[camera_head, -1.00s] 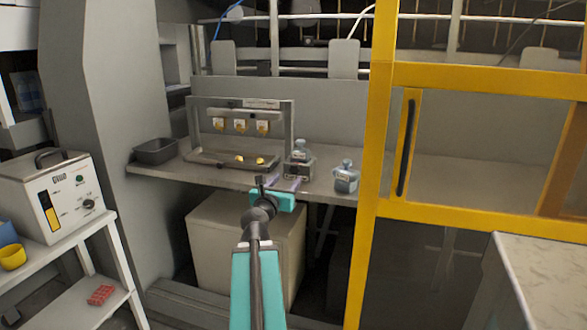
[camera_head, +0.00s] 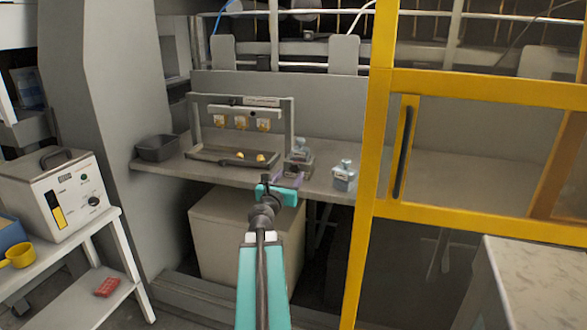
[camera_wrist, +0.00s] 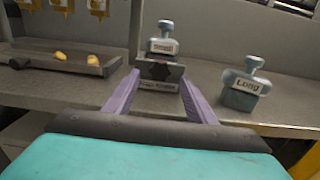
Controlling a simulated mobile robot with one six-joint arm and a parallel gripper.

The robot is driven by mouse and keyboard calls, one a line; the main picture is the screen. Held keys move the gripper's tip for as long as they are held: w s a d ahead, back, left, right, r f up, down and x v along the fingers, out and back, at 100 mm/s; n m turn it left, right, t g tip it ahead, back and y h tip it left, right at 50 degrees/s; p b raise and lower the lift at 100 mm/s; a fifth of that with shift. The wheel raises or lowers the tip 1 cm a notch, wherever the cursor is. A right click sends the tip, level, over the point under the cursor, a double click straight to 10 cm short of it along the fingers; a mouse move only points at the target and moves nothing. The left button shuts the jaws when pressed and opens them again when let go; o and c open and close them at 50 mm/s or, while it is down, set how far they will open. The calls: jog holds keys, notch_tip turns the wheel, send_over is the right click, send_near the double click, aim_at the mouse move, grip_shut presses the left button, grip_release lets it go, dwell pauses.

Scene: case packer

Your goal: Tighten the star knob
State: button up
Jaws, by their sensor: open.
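I cannot clearly make out a star knob in either view. A blue-grey knob-topped piece (camera_wrist: 162,45) with a small label sits upright in a dark block (camera_wrist: 160,72) on the shelf; both show in the head view, the block partly behind my gripper (camera_head: 288,180). In the wrist view my gripper (camera_wrist: 159,80) is open and empty. Its two purple fingers point at the block, one to each side of it in the picture, and I see no clear contact. A second blue-grey piece (camera_wrist: 242,88), labelled "Long", stands free to the right; it also shows in the head view (camera_head: 343,176).
Left of the block a metal frame (camera_head: 290,120) stands over a tray (camera_head: 205,156) with small yellow pieces. A dark bin (camera_head: 157,149) is at the shelf's left end. A yellow door frame (camera_head: 375,150) borders the right. Bare shelf (camera_head: 318,184) lies between block and "Long" piece.

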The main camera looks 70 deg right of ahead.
aim_at(294, 170)
jog(key=shift+w+d, duration=0.15)
jog(key=shift+d, duration=2.25)
jog(key=shift+c, duration=0.4)
